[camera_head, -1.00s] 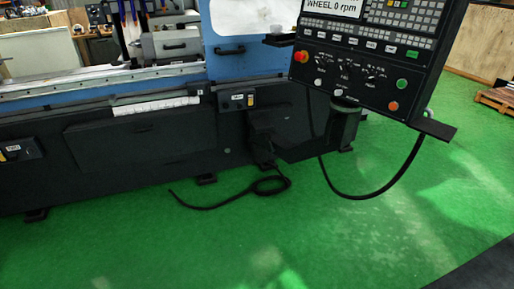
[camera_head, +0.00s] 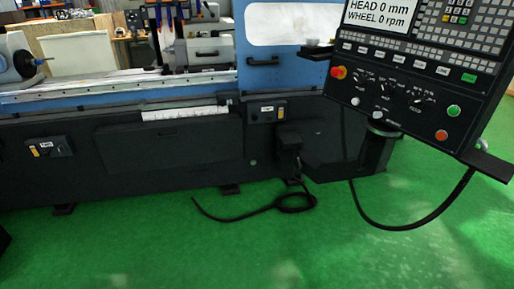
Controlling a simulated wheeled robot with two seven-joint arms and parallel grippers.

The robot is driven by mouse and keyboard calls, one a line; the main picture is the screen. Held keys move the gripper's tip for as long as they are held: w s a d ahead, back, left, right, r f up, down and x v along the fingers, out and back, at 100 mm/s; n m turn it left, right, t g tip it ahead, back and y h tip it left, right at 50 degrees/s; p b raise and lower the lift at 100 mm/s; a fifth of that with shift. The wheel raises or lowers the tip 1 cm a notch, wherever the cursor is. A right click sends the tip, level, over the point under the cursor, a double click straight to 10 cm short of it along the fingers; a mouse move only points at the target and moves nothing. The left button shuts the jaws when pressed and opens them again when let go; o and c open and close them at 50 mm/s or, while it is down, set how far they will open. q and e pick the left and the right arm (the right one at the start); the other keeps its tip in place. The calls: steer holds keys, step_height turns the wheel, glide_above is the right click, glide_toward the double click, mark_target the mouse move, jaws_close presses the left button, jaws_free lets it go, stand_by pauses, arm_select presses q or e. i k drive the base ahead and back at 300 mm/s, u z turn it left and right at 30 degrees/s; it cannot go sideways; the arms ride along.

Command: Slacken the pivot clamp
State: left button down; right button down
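The cylindrical grinder fills the upper part of the head view, with a dark base (camera_head: 165,150) and a blue upper body. A white graduated scale strip (camera_head: 186,113) runs along the front below the table (camera_head: 110,88). A small labelled box (camera_head: 267,112) sits right of the strip, and another labelled box with a yellow part (camera_head: 48,148) sits at the left of the base. I cannot tell which part is the pivot clamp. Neither of my grippers is in view.
The control panel (camera_head: 425,70) hangs on an arm at the upper right, its screen reading "HEAD 0 mm" and "WHEEL 0 rpm". A black cable (camera_head: 250,213) lies looped on the green floor (camera_head: 150,245). The floor in front is largely clear.

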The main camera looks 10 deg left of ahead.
mark_target(297, 150)
steer(key=u, duration=0.55)
steer(key=i, duration=1.2)
steer(key=z, duration=0.7)
steer(key=i, duration=0.75)
steer(key=z, duration=0.7)
